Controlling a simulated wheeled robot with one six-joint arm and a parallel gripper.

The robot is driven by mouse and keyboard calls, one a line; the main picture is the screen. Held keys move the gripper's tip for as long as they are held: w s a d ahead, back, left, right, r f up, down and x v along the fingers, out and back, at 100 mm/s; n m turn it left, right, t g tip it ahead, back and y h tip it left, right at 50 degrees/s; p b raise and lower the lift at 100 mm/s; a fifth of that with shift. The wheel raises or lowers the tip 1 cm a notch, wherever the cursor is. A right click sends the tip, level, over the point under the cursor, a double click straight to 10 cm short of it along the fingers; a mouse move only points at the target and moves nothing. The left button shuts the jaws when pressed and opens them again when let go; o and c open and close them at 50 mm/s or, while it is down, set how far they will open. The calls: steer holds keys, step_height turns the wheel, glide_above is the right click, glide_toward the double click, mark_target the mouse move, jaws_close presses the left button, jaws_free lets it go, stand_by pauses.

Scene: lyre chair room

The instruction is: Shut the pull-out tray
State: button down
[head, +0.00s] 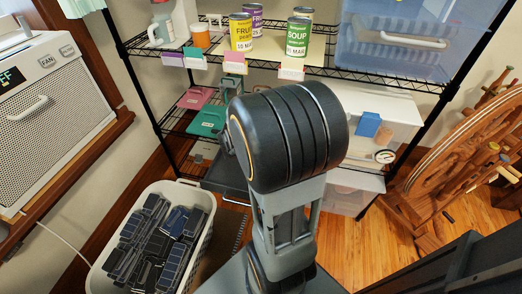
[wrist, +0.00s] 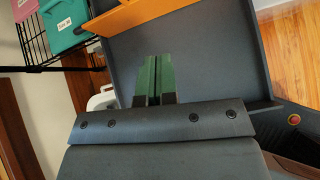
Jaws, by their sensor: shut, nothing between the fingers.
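The pull-out tray is a dark grey, flat, low-rimmed panel that fills the upper middle of the wrist view (wrist: 215,60). An orange strip (wrist: 140,16) runs along its far side. In the head view a dark piece that looks like the tray (head: 226,180) shows low by the shelf, left of my arm, standing out from it; the rest is hidden behind the arm. My gripper (wrist: 155,62) is shut and empty, its green fingers together in front of the tray surface. I cannot tell whether they touch it. The gripper is hidden in the head view.
A wire shelf (head: 300,68) holds cans, bins and pink and green boxes (head: 207,122). A white basket of dark blocks (head: 200,228) stands on the floor at left. A wooden spinning wheel (head: 465,150) stands at right. Some wooden floor (head: 360,245) is clear right of my arm.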

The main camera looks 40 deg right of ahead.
steer(key=w+d+f+b, duration=0.1)
steer(key=d+f+b, duration=0.1)
steer(key=f, duration=0.1)
steer(key=w+d+f+n+b, duration=0.1)
steer(key=w+d+f, duration=0.1)
steer(key=f, duration=0.2)
steer(key=w+d+f+n+b, duration=0.1)
steer(key=d+f+b, duration=0.1)
steer(key=d+f, duration=0.1)
steer(key=shift+w+f+b, duration=0.15)
steer(key=shift+b, duration=0.2)
steer(key=shift+w+d+r+p, duration=0.15)
steer(key=shift+w+d, duration=0.2)
steer(key=shift+d, duration=0.2)
steer(key=shift+w+d+p, duration=0.1)
steer(key=shift+w+d, duration=0.25)
steer(key=shift+d, duration=0.2)
steer(key=shift+w+d+r+p, duration=0.15)
steer(key=shift+w+d, duration=0.2)
steer(key=shift+d, duration=0.2)
steer(key=shift+d, duration=0.1)
